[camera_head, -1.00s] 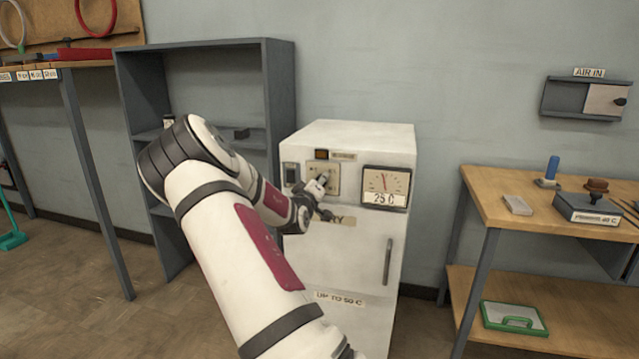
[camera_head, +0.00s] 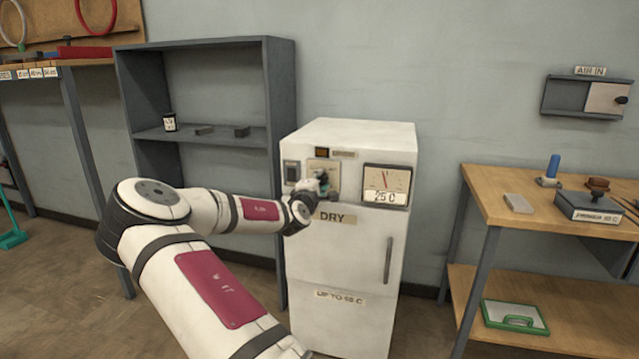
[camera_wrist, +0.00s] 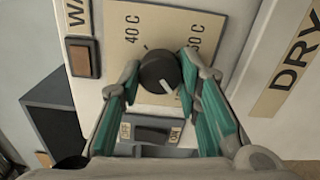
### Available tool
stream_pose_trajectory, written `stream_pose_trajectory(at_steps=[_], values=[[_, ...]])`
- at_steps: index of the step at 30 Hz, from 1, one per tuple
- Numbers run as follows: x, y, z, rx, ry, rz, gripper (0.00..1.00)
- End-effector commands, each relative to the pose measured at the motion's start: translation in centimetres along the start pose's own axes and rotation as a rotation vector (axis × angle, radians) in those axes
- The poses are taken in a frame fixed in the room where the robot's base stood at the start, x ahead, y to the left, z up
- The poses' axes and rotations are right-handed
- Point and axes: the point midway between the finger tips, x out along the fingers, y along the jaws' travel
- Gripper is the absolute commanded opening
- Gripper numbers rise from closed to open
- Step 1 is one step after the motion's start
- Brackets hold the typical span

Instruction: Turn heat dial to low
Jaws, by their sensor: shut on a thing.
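The heat dial (camera_wrist: 158,71) is a round black knob with a white mark on a beige plate (camera_wrist: 125,20). In the wrist view its white mark points down and slightly right. The plate reads "40 C" at upper left and what looks like "60 C" or "50 C" at upper right. My gripper (camera_wrist: 162,72) has its teal-padded fingers on either side of the knob, shut on it. In the head view my gripper (camera_head: 322,183) is at the upper front of the white cabinet (camera_head: 345,245), mostly covering the dial.
An ON/OFF rocker switch (camera_wrist: 155,131) sits close to the fingers, and a brown square (camera_wrist: 83,57) is at upper left. A temperature gauge reading about 25 C (camera_head: 385,186) is right of the dial. A grey shelf (camera_head: 280,110) stands left, a wooden bench (camera_head: 480,190) right.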

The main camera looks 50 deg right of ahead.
Motion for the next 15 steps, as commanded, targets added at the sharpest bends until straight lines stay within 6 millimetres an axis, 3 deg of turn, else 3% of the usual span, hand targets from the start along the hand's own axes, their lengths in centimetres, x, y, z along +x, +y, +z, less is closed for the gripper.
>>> stream_pose_trajectory(at_steps=[15], values=[[-0.01,-0.24,0.25,-0.089,-0.005,-0.006,0.03]])
